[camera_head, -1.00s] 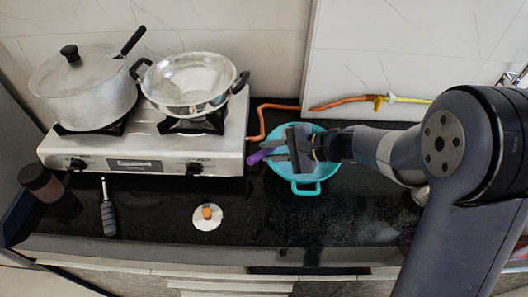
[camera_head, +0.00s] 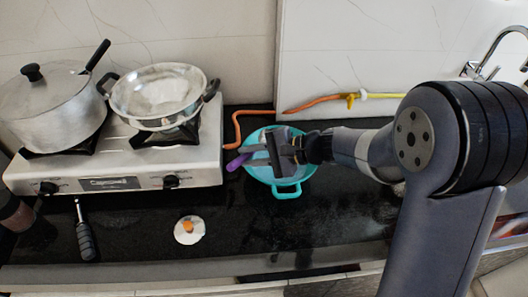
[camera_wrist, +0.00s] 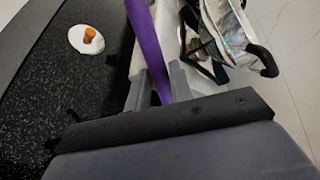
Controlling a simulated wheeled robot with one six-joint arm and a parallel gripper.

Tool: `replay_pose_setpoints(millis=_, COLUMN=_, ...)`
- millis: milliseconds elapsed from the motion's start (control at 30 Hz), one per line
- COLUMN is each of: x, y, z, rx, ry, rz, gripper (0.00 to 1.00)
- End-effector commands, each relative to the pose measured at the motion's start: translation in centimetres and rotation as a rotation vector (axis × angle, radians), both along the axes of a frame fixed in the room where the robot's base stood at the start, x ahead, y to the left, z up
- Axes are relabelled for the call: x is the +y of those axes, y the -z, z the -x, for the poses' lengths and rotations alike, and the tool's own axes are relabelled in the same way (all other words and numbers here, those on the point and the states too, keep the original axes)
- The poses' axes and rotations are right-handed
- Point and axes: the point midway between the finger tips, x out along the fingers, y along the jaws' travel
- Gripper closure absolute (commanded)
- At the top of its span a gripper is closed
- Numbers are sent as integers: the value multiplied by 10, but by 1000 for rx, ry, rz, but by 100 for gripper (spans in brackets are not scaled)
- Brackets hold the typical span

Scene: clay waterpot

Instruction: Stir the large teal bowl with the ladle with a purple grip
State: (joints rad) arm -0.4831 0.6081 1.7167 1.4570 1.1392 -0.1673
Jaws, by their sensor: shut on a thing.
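The large teal bowl (camera_head: 308,172) stands on the dark counter to the right of the stove, a looped handle at its front. My gripper (camera_head: 272,150) is over the bowl, shut on the purple grip of the ladle (camera_head: 238,161). The purple end sticks out to the left, past the bowl's rim. In the wrist view the purple grip (camera_wrist: 148,40) runs between the fingers of my gripper (camera_wrist: 157,88). The ladle's head is hidden in both views, so I cannot tell whether it is inside the bowl.
A steel stove (camera_head: 120,177) holds a lidded pot (camera_head: 50,112) and a two-handled pan (camera_head: 165,97). A white lid with an orange knob (camera_head: 189,231) and a dark-handled utensil (camera_head: 85,240) lie in front. An orange hose (camera_head: 237,125) runs behind the bowl. The counter right of the lid is clear.

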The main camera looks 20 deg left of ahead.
Motion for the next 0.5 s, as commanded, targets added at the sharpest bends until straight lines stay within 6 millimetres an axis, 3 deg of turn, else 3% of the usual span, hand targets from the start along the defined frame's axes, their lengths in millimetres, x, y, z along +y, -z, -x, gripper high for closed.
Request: replay_pose_setpoints(millis=500, x=-5, y=1, z=-2, rx=13, ry=2, rz=-49, gripper=100)
